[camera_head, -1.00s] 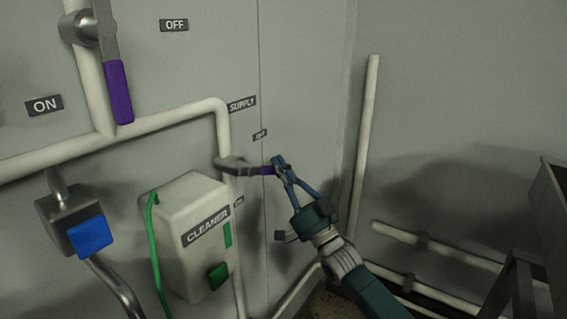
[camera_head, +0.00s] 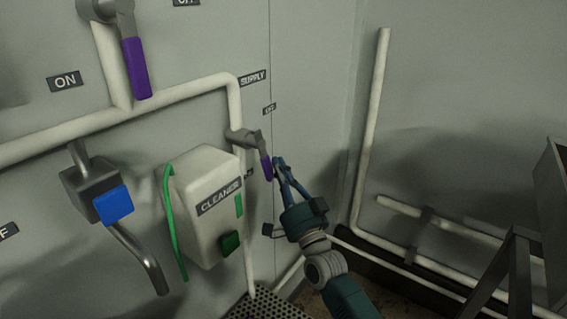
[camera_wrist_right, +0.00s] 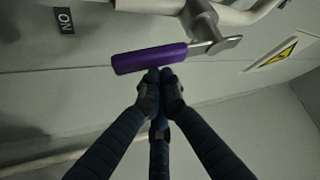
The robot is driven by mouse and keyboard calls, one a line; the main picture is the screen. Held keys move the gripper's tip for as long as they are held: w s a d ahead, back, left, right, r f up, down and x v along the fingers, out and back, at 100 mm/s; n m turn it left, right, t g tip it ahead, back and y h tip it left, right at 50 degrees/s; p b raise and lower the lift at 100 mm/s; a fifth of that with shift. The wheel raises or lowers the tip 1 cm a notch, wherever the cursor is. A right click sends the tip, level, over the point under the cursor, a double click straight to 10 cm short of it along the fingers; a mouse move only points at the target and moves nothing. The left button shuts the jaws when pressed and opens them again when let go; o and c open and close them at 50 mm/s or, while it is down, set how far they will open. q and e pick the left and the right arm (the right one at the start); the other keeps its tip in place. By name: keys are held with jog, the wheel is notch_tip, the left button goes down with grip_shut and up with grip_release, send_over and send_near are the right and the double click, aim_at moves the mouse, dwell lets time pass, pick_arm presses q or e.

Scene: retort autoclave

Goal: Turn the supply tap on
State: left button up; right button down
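The supply tap (camera_head: 246,138) sits on the white pipe below the SUPPLY label (camera_head: 253,77). Its lever has a purple grip (camera_head: 266,167) and slants down and to the right. My right gripper (camera_head: 279,163) is at the right side of the purple grip. In the right wrist view the purple grip (camera_wrist_right: 150,59) lies across the fingertips, and my right gripper (camera_wrist_right: 158,76) has its fingers drawn together at the grip's lower edge. The tips look to be touching the grip, not around it. My left gripper is not in view.
A white CLEANER box (camera_head: 205,206) with a green hose is left of the tap. A blue-handled valve (camera_head: 114,205) and a larger purple-handled tap (camera_head: 136,68) are further left. A vertical white pipe (camera_head: 370,130) and a dark metal frame (camera_head: 515,255) stand to the right.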

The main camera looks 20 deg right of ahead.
jog(key=shift+s+a+f, duration=0.3)
jog(key=shift+s+a, duration=0.35)
jog(key=shift+a, duration=0.3)
jog(key=shift+w, duration=0.1)
